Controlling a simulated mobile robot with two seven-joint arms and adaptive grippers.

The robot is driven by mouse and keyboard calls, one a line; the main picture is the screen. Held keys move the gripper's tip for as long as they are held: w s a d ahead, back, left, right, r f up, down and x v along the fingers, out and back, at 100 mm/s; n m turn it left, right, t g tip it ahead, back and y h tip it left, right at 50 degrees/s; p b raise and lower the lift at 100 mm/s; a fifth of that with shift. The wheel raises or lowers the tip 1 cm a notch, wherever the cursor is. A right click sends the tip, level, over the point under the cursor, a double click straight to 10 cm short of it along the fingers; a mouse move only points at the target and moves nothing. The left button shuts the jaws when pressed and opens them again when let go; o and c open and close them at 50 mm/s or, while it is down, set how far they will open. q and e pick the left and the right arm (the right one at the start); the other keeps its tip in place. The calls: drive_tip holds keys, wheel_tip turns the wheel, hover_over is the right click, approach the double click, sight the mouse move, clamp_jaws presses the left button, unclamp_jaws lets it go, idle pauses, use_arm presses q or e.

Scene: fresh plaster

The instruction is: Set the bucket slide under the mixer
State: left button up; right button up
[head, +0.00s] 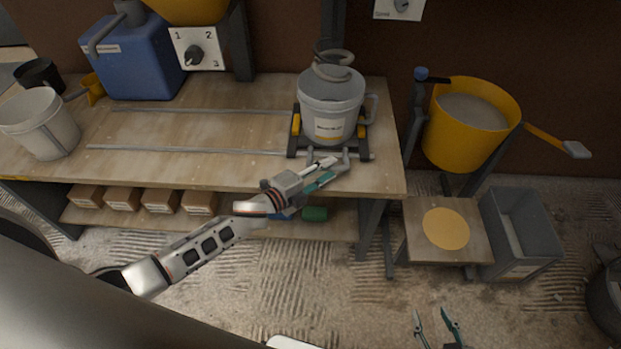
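The bucket slide (362,131), a dark carriage with yellow side blocks, sits at the right end of two metal rails on the workbench. A grey-white bucket (328,113) stands upright in it. A grey spiral whisk (334,68) shows over the bucket's mouth; its upper end and any mixer body above are out of view. My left gripper (333,170) reaches to the bench's front edge, its teal-tipped fingers at the slide's front handle (347,158). Whether they close on the handle is unclear. My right gripper (437,320) is open and empty, low over the floor.
The rails (190,149) run clear to the left. A blue tank (137,57), a dial panel (198,49) and a white bucket (40,123) stand on the left. A yellow tub (466,125), low stand (418,223) and grey bin (521,232) are right of the bench.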

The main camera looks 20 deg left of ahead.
use_arm(q)
drive_tip(key=v, duration=1)
drive_tip(key=s+a+f+n+g+y+p, duration=0.1)
drive_tip(key=s+f+n+y, duration=0.2)
drive_tip(key=s+n, duration=0.6)
drive_tip(key=s+a+f+n+g+y+p, duration=0.1)
drive_tip(key=s+f+n+g+y+p, duration=0.1)
drive_tip(key=s+n, duration=0.7)
drive_tip(key=s+f+y, duration=0.1)
drive_tip(key=s+f, duration=0.1)
drive_tip(key=s, duration=0.1)
drive_tip(key=shift+s+f+n+g, duration=0.3)
drive_tip(key=shift+s+f, duration=0.1)
use_arm(e)
drive_tip(key=shift+s+a+r, duration=0.2)
drive_tip(key=shift+r, duration=0.3)
drive_tip(key=shift+s+a+r, duration=0.2)
drive_tip(key=shift+r, duration=0.3)
drive_tip(key=shift+w+r, duration=0.2)
drive_tip(key=shift+r, duration=0.05)
drive_tip(key=shift+s+f, duration=0.1)
drive_tip(key=shift+f, duration=0.05)
